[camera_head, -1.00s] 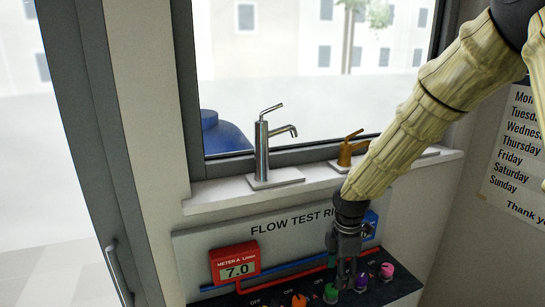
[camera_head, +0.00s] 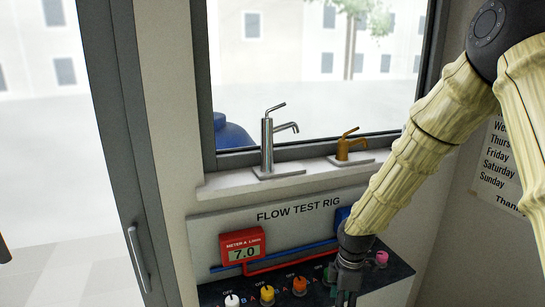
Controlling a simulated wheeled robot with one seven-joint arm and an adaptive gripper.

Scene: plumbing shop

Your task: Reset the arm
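My arm (camera_head: 415,155), in a pale ribbed cover, reaches down from the upper right. My gripper (camera_head: 345,298) hangs low over the dark shelf of the flow test rig (camera_head: 299,209), at the bottom edge of the view. Its fingers point down and their tips are partly cut off, so their opening is hard to judge. It is close to the row of coloured knobs. A pink knob (camera_head: 382,258) is right of it and an orange knob (camera_head: 300,285) left of it. Part of the row is hidden behind my gripper.
A red meter (camera_head: 242,246) reads 7.0. A yellow knob (camera_head: 267,293) and a white knob (camera_head: 232,301) stand farther left. A chrome tap (camera_head: 267,145) and a brass tap (camera_head: 346,145) stand on the window sill (camera_head: 215,189). A door handle (camera_head: 138,259) is at left.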

